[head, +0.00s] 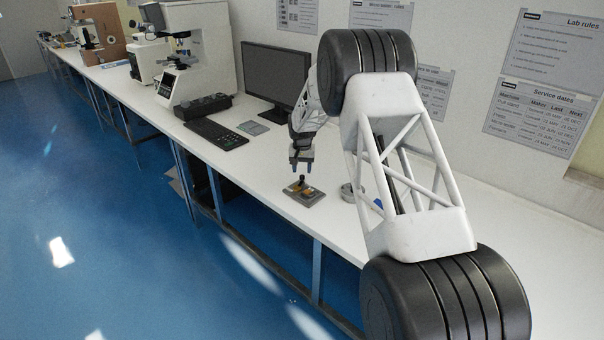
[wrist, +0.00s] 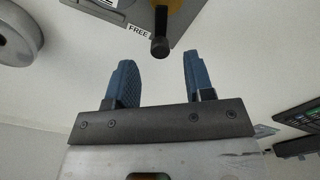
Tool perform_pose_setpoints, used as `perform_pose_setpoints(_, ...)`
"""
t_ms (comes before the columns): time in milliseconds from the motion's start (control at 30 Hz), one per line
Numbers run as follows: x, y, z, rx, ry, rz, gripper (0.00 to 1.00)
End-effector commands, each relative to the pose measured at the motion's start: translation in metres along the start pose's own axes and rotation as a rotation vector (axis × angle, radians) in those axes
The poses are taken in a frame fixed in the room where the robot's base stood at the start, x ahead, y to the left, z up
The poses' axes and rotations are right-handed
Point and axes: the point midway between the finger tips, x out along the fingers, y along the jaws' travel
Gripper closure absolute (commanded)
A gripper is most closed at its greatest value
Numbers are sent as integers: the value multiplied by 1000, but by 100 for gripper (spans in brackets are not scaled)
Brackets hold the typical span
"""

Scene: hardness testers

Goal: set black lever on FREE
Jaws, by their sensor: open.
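The black lever (wrist: 160,30) shows in the wrist view at the top, with its rounded black knob toward my gripper. It joins a yellow part (wrist: 172,5) on a grey plate. A white FREE label (wrist: 138,32) sits on the plate's edge, left of the knob. In the head view the lever (head: 302,181) stands on the small grey plate (head: 304,198) on the bench. My gripper (wrist: 155,75) is open and empty, its blue fingers apart from the knob. In the head view my gripper (head: 301,168) hangs just above the device.
A grey round metal piece (wrist: 18,35) lies beside the plate. A keyboard (head: 215,134), a monitor (head: 275,77) and a white tester (head: 190,55) stand farther along the white bench (head: 262,160). The bench's front edge runs close to the device.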

Motion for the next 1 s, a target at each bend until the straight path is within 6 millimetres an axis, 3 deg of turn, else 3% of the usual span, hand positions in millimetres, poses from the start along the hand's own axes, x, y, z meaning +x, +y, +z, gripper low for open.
perform_pose_setpoints(333, -40, 0, 0, 0, 0, 0, 52)
perform_pose_setpoints(1000, -55, 3, 4, -1, 4, -1, 52)
